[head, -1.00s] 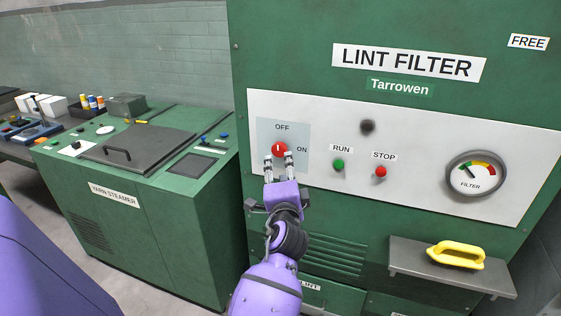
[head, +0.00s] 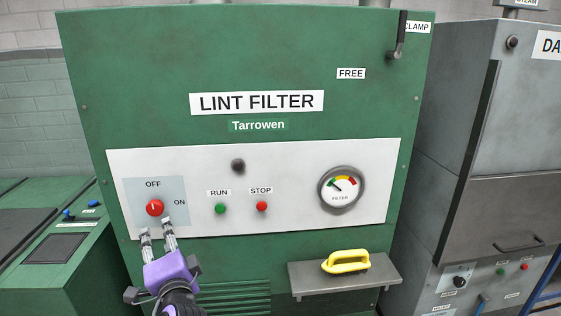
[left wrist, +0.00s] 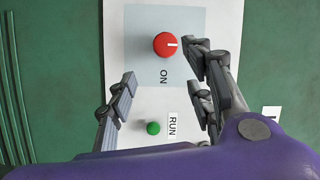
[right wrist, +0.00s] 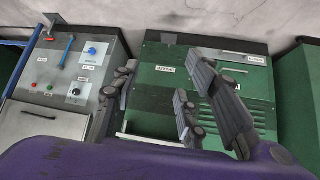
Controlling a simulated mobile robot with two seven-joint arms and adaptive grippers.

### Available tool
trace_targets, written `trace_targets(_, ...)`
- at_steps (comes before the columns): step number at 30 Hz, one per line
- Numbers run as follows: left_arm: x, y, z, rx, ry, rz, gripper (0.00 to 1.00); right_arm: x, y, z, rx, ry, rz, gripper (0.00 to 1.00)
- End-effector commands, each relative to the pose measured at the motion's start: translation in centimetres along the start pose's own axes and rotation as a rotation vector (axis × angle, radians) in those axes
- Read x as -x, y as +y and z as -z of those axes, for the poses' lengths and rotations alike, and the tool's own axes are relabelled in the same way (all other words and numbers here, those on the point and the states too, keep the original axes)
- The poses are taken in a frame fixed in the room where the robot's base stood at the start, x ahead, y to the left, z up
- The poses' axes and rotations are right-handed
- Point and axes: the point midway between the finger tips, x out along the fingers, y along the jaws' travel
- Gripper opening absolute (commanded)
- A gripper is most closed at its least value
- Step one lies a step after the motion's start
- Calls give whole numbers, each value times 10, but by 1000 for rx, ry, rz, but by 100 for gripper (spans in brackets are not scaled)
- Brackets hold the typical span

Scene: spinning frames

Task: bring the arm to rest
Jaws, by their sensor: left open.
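My left gripper (head: 157,232) is open and empty, its fingertips just below the red rotary knob (head: 155,208) on the lint filter's white panel (head: 290,200). The knob's white mark points up towards OFF. In the left wrist view the knob (left wrist: 165,44) lies beyond the spread fingers of the left gripper (left wrist: 160,75), with a clear gap to it. My right gripper (right wrist: 162,85) shows only in the right wrist view, its fingers apart with nothing between them.
Right of the knob are the green RUN button (head: 220,209), red STOP button (head: 262,206) and filter gauge (head: 341,189). A grey shelf (head: 300,282) with a yellow handled object (head: 346,261) juts out below. A grey machine (head: 480,150) stands at right.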

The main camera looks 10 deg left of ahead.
Motion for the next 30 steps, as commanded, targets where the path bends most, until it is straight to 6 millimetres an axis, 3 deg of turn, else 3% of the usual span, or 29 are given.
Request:
trace_targets(5, 10, 21, 34, 310, 116, -83, 47, 0, 0, -1, -2, -5, 1, 40)
trace_targets(9, 44, 74, 40, 543, 186, -248, 47, 2, -2, 2, -4, -10, 5, 40)
trace_targets(13, 88, 127, 27, 707, 188, -415, 47, 4, -6, 8, -7, -5, 11, 40)
trace_targets(17, 150, 183, -2, 850, 134, -599, 47, 7, -10, 14, -9, 1, 21, 40)
trace_targets(21, 231, 236, -47, 968, 19, -786, 47, 9, -13, 19, -7, 5, 28, 40)
trace_targets(27, 341, 280, -116, 1001, -153, -962, 47, 14, -10, 26, 2, 14, 26, 40)
trace_targets(30, 377, 288, -144, 974, -211, -1001, 47, 16, -8, 28, 4, 17, 25, 40)
